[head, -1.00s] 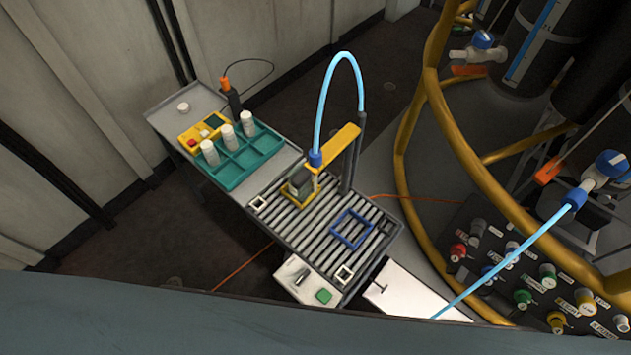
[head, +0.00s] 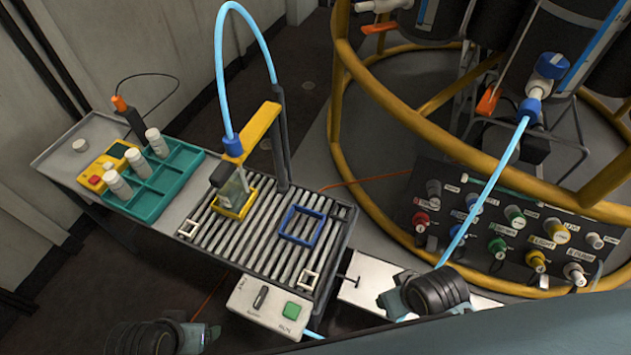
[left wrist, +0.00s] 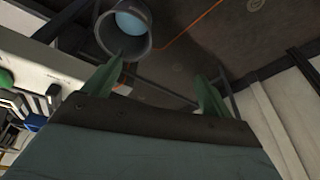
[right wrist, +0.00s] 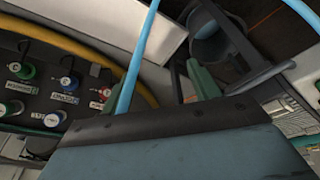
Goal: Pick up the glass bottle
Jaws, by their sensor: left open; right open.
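The glass bottle (head: 234,189) is clear and stands upright in a yellow square frame (head: 234,206) on the slatted rack. A yellow arm with a blue fitting and a light blue hose is above it and hides its top. My left gripper (left wrist: 160,88) is open and empty in the left wrist view. My right gripper (right wrist: 166,84) is open in the right wrist view, with the blue hose passing in front of its left finger. In the head view my arms show only at the bottom edge, well short of the bottle. Neither wrist view shows the bottle.
A teal tray (head: 150,203) with several white bottles stands left of the rack. An empty blue frame (head: 303,226) lies right of the bottle. A control box (head: 272,306) is at the front. Yellow rails (head: 400,103), a knob panel (head: 505,235) and a taut blue hose (head: 488,187) crowd the right.

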